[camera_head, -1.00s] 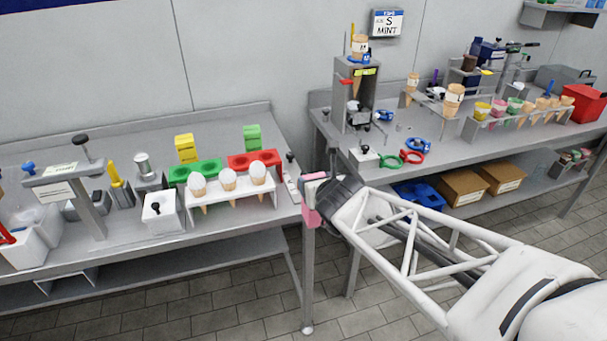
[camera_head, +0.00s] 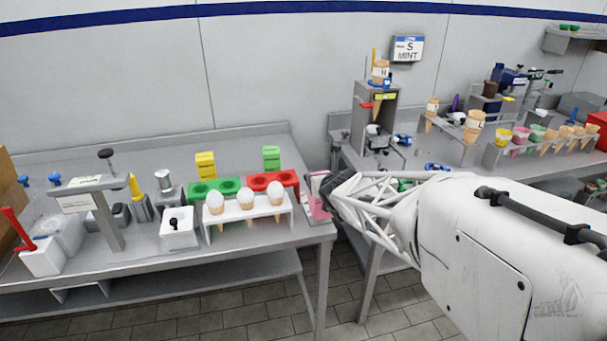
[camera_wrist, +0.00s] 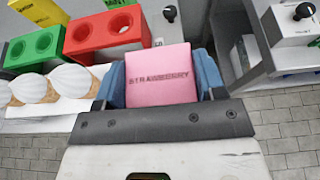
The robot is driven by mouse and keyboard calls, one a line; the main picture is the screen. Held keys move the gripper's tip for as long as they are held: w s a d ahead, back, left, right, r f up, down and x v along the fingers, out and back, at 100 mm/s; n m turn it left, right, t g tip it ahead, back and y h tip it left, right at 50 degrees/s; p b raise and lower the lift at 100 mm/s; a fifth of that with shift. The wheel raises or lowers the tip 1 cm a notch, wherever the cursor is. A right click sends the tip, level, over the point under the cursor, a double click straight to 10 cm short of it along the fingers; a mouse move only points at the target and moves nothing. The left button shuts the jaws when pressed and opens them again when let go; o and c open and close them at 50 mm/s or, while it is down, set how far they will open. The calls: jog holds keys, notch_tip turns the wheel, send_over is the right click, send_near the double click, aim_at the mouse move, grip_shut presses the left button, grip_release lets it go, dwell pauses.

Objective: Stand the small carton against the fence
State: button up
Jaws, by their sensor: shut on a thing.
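A pink carton (camera_wrist: 157,72) with the word STRAWBERRY on it fills the middle of the wrist view. My gripper (camera_wrist: 161,84) is shut on it, with a blue finger on each side. In the head view the carton (camera_head: 319,207) shows at the bench's right end, partly covered by my gripper (camera_head: 326,188). I cannot tell whether it touches the bench. A yellow carton (camera_head: 205,165) and a green carton (camera_head: 271,158) stand behind the holders. I cannot clearly pick out the fence; a low raised edge (camera_head: 160,144) runs along the back of the bench.
A green holder (camera_head: 215,188) and a red holder (camera_head: 272,181) with round holes lie left of the carton. A white rack (camera_head: 247,209) with scooped cones stands before them. A gap separates this bench from the right bench, which carries a tall dispenser (camera_head: 367,115) and cone racks.

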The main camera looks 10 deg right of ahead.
jog(key=shift+w, duration=0.35)
jog(key=shift+f, duration=1.85)
jog(key=o, duration=1.4)
jog(key=shift+s+r, duration=0.35)
jog(key=shift+s, duration=0.2)
jog(key=v, duration=1)
jog(key=shift+s+r, duration=0.2)
jog(key=shift+s, duration=0.15)
